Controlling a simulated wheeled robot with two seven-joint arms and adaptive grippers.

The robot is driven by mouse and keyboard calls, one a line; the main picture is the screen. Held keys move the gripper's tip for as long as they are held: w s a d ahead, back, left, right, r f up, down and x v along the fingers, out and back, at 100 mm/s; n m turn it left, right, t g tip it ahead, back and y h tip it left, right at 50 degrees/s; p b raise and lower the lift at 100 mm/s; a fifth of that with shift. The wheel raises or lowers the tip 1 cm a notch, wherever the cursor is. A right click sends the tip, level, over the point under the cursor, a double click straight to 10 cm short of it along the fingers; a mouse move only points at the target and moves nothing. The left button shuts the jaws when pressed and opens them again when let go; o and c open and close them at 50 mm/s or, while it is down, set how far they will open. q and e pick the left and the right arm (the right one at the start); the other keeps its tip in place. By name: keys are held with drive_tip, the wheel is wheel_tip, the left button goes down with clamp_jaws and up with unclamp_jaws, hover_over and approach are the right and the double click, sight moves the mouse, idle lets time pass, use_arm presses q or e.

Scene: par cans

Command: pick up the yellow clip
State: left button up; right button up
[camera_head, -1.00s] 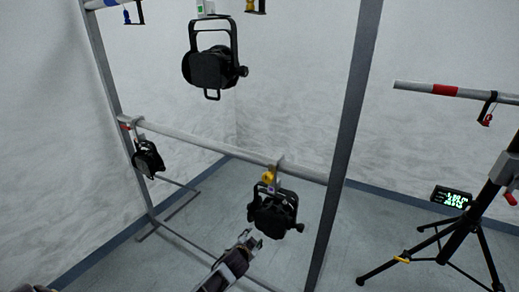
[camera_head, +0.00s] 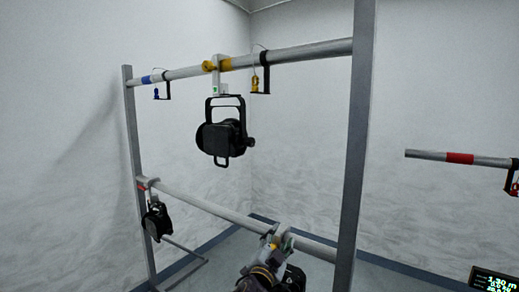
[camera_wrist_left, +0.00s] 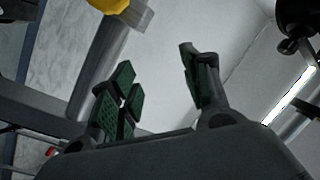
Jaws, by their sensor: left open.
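The small yellow clip (camera_head: 255,83) hangs on a black hook under the upper rail, right of the upper lamp, in the head view. My left gripper (camera_head: 276,243) is raised at the lower rail, in front of the lower right lamp, well below the clip. In the left wrist view the left gripper (camera_wrist_left: 158,68) has its green-padded fingers apart with nothing between them. A rounded yellow part (camera_wrist_left: 110,4) is cut off at the top of that view; I cannot tell whether it is the clip. My right gripper is out of view.
The upper lamp (camera_head: 220,137) hangs from the upper rail (camera_head: 305,53). The lower right lamp (camera_head: 293,280) is partly hidden by my gripper. A blue clip (camera_head: 156,94) hangs at left. The right post (camera_head: 357,150) stands close. A red-banded bar (camera_head: 435,156) is at right.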

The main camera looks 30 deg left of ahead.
use_arm(q)
drive_tip(key=s+d+r+m+g+h, duration=0.2)
drive_tip(key=d+r+m+h, duration=0.2)
drive_tip(key=r+m+h, duration=0.55)
drive_tip(key=s+d+r+m+g+h, duration=0.15)
drive_tip(key=d+r+m+h, duration=0.3)
drive_tip(key=r+m, duration=0.9)
drive_tip(key=s+d+r+m+g+h, duration=0.15)
drive_tip(key=d+r+m+h, duration=0.25)
drive_tip(key=r+m+h, duration=0.6)
drive_tip(key=s+a+r+t+y, duration=0.1)
drive_tip(key=a+r+y, duration=0.4)
drive_tip(key=a, duration=0.3)
drive_tip(key=s+a+r+n+t+y, duration=0.1)
drive_tip(key=a+r+t+y, duration=0.1)
drive_tip(key=a+r+y, duration=0.3)
drive_tip(key=s+a+r+n+t+y, duration=0.1)
drive_tip(key=a+r+y, duration=0.5)
drive_tip(key=a+y, duration=0.3)
drive_tip(key=a, duration=0.3)
drive_tip(key=shift+s+a+y, duration=0.2)
drive_tip(key=shift+a+y, duration=0.1)
drive_tip(key=shift+a, duration=0.05)
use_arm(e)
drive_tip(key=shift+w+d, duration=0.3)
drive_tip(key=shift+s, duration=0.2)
